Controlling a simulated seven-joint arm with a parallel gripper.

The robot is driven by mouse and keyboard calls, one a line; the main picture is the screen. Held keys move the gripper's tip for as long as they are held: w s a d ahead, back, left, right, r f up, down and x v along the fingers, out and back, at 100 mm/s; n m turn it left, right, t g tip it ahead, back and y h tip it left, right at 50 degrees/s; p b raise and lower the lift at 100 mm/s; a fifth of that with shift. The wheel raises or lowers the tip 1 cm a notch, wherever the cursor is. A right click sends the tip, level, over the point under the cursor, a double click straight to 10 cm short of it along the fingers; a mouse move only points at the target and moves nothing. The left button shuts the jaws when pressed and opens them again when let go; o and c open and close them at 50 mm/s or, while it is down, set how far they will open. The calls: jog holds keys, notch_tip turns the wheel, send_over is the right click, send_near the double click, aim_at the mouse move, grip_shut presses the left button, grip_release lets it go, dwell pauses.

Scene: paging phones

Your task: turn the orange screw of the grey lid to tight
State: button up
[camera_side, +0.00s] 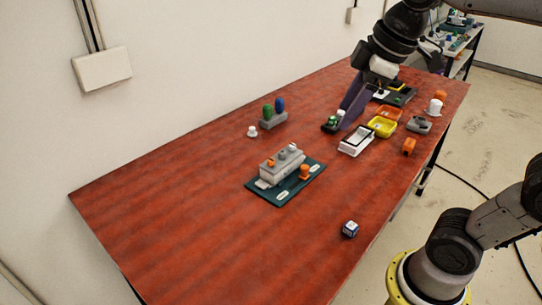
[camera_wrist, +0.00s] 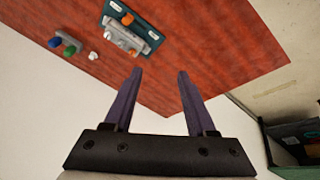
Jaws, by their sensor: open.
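The grey lid (camera_side: 289,156) tops a grey box on a dark teal mat (camera_side: 283,199) mid-table. A small orange screw (camera_side: 271,163) shows at the lid's left end; how tight it is cannot be told. A larger orange knob (camera_side: 304,171) stands on the mat at the right of the box. In the wrist view the box (camera_wrist: 122,38) and the small orange screw (camera_wrist: 133,52) show at the top. My gripper (camera_wrist: 158,72) is open and empty, with purple fingers apart. In the side view my gripper (camera_side: 345,116) is farther back and right of the box.
A grey block with green and blue knobs (camera_side: 273,115) stands behind the box, with a white knob (camera_side: 252,131) beside it. A white tray (camera_side: 357,140), a yellow tray (camera_side: 382,127) and several small items fill the right rear. A die (camera_side: 350,229) lies near the front edge. The left table is clear.

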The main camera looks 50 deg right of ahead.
jog(key=w+d+n+g, duration=0.1)
jog(key=w+n, duration=0.1)
jog(key=w, duration=0.8)
jog(key=g, duration=0.3)
send_over(271, 159)
notch_tip(271, 159, down, 10)
jog(key=shift+n, duration=0.3)
notch_tip(271, 159, down, 14)
jog(key=shift+f, duration=0.2)
grip_shut()
